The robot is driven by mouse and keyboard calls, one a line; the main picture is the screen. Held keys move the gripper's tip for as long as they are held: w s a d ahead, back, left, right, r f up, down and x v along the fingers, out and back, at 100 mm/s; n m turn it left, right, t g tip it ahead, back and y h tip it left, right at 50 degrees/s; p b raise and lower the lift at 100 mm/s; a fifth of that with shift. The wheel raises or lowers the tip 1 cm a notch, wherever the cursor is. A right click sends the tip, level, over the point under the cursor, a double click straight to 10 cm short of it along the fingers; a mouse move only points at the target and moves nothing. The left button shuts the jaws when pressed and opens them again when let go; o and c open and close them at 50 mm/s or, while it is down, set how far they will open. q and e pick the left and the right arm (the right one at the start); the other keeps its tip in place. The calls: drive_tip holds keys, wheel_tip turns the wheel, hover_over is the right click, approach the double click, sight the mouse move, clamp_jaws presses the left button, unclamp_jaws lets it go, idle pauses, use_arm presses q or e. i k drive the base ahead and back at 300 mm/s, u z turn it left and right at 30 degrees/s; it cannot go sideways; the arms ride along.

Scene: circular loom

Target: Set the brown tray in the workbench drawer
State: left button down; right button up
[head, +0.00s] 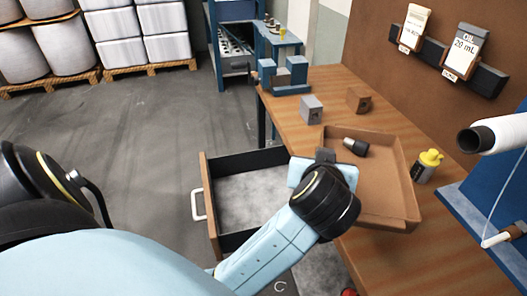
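The brown tray (385,185) is at the workbench's (300,128) front side, with a small dark cylindrical part (355,147) inside it. My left gripper (325,156) is at the tray's left rim. One dark finger shows against the rim; the wrist hides the rest, so I cannot tell whether it is shut on the rim. The wrist also covers part of the tray's near side. The drawer (205,188) is pulled open to the left of the tray. Its visible grey floor is empty, and my forearm hides its right part. My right gripper is not in view.
A yellow-capped bottle (427,166) stands right of the tray. A grey block (312,109) and a brown block (359,99) sit behind it. A blue fixture (284,78) stands at the bench's far end. A blue machine with a white roll (495,134) is at right.

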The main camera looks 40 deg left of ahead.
sight(245, 209)
drive_tip(key=k, duration=0.95)
drive_tip(key=u, duration=1.6)
drive_tip(key=i, duration=1.2)
drive_tip(key=z, duration=1.45)
